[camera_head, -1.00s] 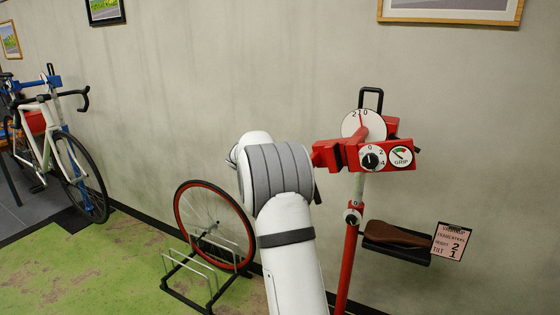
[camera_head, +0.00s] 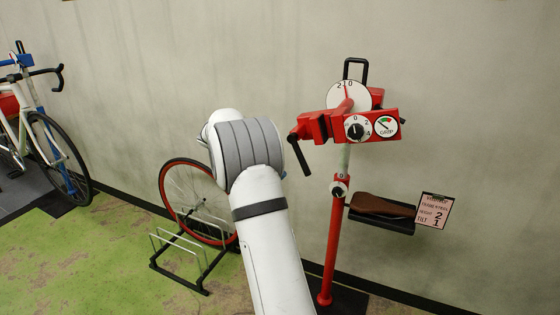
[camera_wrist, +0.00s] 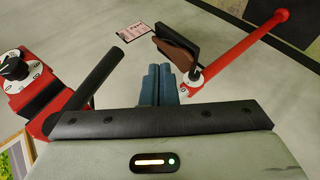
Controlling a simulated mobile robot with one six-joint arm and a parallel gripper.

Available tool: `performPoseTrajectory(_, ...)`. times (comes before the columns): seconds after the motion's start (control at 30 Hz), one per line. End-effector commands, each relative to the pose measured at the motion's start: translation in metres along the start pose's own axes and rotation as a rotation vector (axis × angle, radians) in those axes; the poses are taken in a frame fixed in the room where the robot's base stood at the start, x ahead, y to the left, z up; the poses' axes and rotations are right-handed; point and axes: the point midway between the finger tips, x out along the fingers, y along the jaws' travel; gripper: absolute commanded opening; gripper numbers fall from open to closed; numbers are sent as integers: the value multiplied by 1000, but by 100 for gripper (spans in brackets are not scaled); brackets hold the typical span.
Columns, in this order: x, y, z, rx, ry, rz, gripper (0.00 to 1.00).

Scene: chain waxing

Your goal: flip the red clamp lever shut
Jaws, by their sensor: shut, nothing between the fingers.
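The red clamp head (camera_head: 315,126) sits at the top of a red stand. Its lever (camera_head: 299,155), a black bar on a red pivot, hangs down from the clamp's left end, slanting slightly right. In the wrist view the lever (camera_wrist: 94,78) stands out obliquely from the clamp (camera_wrist: 60,108), left of my gripper. My gripper (camera_wrist: 161,70) has its teal fingers together with nothing between them, apart from the lever in this picture. In the head view my arm hides the gripper.
A small tray (camera_head: 385,222) holding a brown saddle and a note card (camera_head: 434,210) are on the stand's right. A red-rimmed wheel (camera_head: 170,195) stands in a floor rack (camera_head: 178,276) behind my arm. A white bicycle (camera_head: 25,130) is far left.

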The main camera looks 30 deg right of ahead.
Motion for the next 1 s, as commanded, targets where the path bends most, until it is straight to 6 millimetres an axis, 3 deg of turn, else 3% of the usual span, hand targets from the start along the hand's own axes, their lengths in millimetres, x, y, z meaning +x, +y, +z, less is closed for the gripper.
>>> performPoseTrajectory(0.2,-35,-41,6,-1,1,-1,0)
performPoseTrajectory(0.4,-57,-64,10,0,0,1,0)
performPoseTrajectory(1.0,-66,-72,11,1,-2,1,0)
